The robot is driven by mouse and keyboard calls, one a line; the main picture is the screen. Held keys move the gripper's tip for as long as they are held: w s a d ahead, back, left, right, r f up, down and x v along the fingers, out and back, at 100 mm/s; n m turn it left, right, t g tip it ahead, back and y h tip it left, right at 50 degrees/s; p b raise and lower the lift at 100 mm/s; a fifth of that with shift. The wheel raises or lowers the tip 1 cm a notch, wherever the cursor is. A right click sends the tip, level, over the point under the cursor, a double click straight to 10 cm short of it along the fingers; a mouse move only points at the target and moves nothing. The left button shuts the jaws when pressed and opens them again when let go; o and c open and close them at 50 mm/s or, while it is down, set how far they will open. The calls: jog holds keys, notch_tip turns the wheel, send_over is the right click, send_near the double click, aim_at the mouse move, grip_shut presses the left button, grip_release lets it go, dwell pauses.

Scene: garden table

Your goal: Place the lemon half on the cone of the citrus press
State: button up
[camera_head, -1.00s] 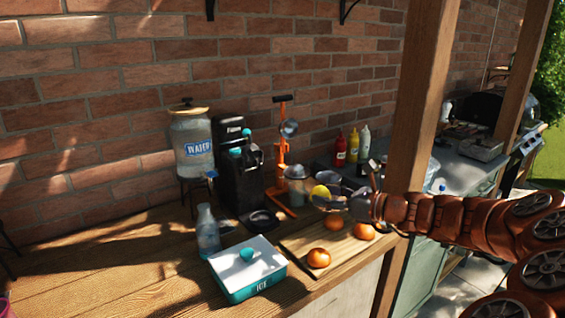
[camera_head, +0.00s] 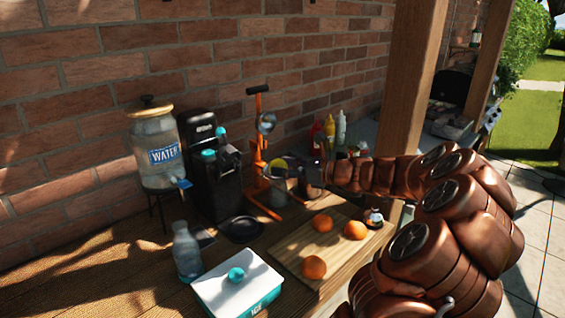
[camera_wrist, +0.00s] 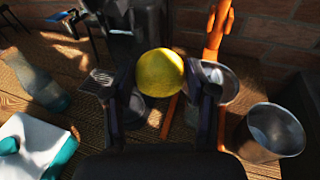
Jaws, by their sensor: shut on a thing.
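The lemon half (camera_wrist: 160,73) shows yellow and rounded between my fingers in the wrist view. A small yellow part of the lemon half (camera_head: 279,166) also shows in the head view. My gripper (camera_head: 290,172) is shut on it and holds it raised, just right of and in front of the press. The citrus press (camera_head: 259,140) has an orange stand with a dark top handle, against the brick wall. Its orange column (camera_wrist: 215,32) rises beyond my right finger in the wrist view, with a metal cup beside that finger. I cannot make out the cone.
A black coffee machine (camera_head: 208,165) and a water dispenser (camera_head: 157,150) stand left of the press. A cutting board (camera_head: 290,252) with several oranges (camera_head: 313,267) lies in front. An ice box (camera_head: 237,285) and a bottle (camera_head: 186,250) are front left. A metal cup (camera_wrist: 270,133) stands right in the wrist view.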

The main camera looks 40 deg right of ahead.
jog(key=w+d, duration=0.1)
jog(key=w, duration=0.1)
jog(key=w+d+p, duration=0.1)
jog(key=w+d, duration=0.1)
jog(key=w, duration=0.1)
jog(key=w+d+p, duration=0.1)
jog(key=w+d, duration=0.1)
jog(key=shift+w+f, duration=0.25)
jog(key=shift+f, duration=0.15)
jog(key=shift+f+p, duration=0.9)
jog(key=shift+f, duration=0.85)
jog(key=shift+f, duration=0.25)
jog(key=o, duration=1.2)
jog(key=shift+c, duration=0.2)
jog(key=shift+r, duration=0.15)
